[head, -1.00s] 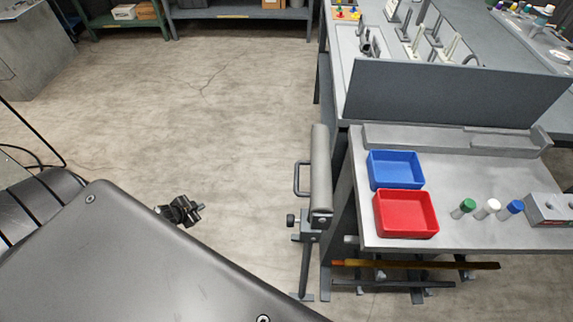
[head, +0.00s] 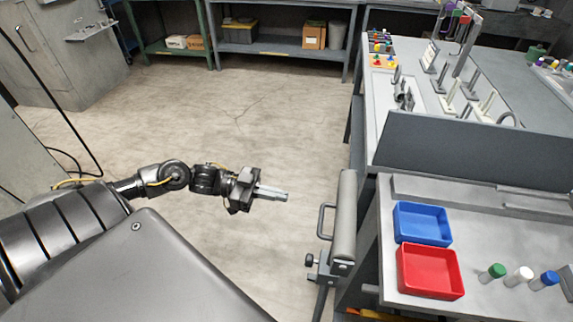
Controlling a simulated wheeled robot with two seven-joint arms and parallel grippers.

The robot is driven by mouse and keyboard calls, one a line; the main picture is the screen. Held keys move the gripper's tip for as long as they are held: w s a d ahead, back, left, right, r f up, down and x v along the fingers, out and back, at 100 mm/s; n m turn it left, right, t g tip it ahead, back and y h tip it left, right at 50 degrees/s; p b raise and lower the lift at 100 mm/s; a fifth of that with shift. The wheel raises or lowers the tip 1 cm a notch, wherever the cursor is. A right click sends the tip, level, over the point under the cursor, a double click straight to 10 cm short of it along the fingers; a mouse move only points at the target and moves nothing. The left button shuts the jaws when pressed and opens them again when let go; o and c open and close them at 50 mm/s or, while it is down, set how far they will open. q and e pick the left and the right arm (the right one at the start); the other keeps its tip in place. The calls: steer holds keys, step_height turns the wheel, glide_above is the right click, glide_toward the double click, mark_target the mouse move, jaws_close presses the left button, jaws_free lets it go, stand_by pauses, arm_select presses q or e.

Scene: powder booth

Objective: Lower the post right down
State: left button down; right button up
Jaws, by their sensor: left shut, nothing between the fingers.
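A stand stands on the floor beside the bench's left edge, with a long grey padded bar (head: 344,218) on top. A dark loop handle (head: 323,222) sticks out from its left side. A small dark knob (head: 310,260) is on the left of the post (head: 328,268) under the bar. The lower part of the stand is cut off by the frame's bottom edge. My left gripper (head: 286,195) is shut and empty, in the air left of the handle and apart from it. My right gripper is not in view.
The bench (head: 385,275) to the right holds a blue tray (head: 423,240), a red tray (head: 431,290) and several capped bottles. A dark upright panel (head: 470,150) stands behind them. Shelving (head: 275,50) lines the back. The floor (head: 240,120) at middle left is clear.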

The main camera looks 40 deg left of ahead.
arm_select(q)
steer(key=w+d+f+p, duration=0.2)
steer(key=w+d+f, duration=0.2)
steer(key=d, duration=0.4)
steer(key=shift+f, duration=0.25)
step_height(320, 180, down, 6)
steer(key=b, duration=0.3)
steer(key=shift+s+r, duration=0.1)
steer(key=shift+r, duration=0.1)
